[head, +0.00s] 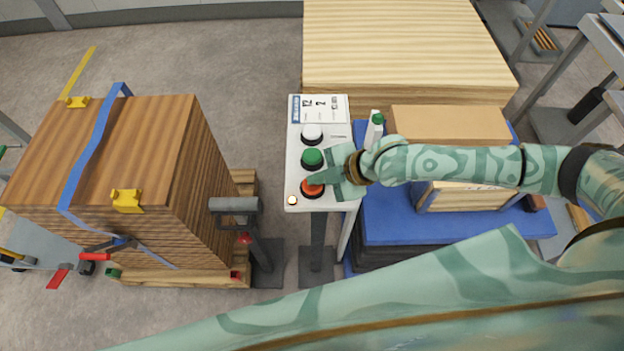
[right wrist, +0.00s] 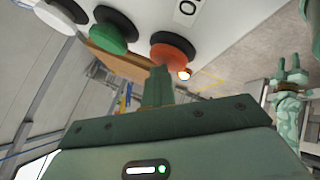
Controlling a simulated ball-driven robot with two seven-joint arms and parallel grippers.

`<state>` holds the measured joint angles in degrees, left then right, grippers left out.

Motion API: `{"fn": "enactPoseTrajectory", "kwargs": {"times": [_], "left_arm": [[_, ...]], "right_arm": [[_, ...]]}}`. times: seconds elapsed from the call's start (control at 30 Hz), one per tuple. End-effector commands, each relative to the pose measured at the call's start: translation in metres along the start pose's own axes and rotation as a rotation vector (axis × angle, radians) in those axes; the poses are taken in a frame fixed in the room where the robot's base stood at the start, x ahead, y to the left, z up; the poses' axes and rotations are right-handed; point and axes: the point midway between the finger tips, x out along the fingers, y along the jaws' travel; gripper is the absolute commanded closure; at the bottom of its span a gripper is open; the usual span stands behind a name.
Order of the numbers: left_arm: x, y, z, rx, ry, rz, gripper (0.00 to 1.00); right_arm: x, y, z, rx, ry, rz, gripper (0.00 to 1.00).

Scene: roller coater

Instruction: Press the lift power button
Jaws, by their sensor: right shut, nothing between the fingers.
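A white control panel (head: 336,196) on a post carries a white button (head: 312,133), a green button (head: 312,157) and an orange-red button (head: 312,187) in a row, each with a black collar. No label that I can read says which is lift power. My right gripper (head: 318,181) is shut and empty, its fingertips over the orange-red button. In the right wrist view the fingertips (right wrist: 158,72) overlap the edge of that button (right wrist: 173,53); I cannot tell whether they touch it. My left gripper (right wrist: 288,66) shows open and empty, far from the panel.
A small lit lamp (head: 292,200) sits at the panel's near corner. A strapped wooden crate (head: 160,130) on a pallet stands left. A blue platform (head: 400,233) with boxes is right of the panel, and a large wooden block (head: 405,50) is behind.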

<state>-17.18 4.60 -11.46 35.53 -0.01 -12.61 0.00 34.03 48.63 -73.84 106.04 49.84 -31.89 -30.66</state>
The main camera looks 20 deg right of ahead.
Motion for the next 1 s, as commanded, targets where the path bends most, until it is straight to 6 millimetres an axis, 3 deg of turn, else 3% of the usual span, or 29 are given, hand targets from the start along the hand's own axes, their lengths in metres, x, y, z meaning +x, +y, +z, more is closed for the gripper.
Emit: {"fn": "enactPoseTrajectory", "kwargs": {"times": [0.43, 1.0], "left_arm": [[0.002, 0.0, 0.001, 0.0, -0.001, 0.0, 0.64], [-0.008, 0.0, -0.002, 0.0, 0.002, 0.0, 0.64]], "right_arm": [[0.007, -0.01, 0.008, 0.001, -0.01, -0.014, 1.0], [0.002, -0.009, 0.007, 0.002, -0.013, -0.016, 1.0]]}}
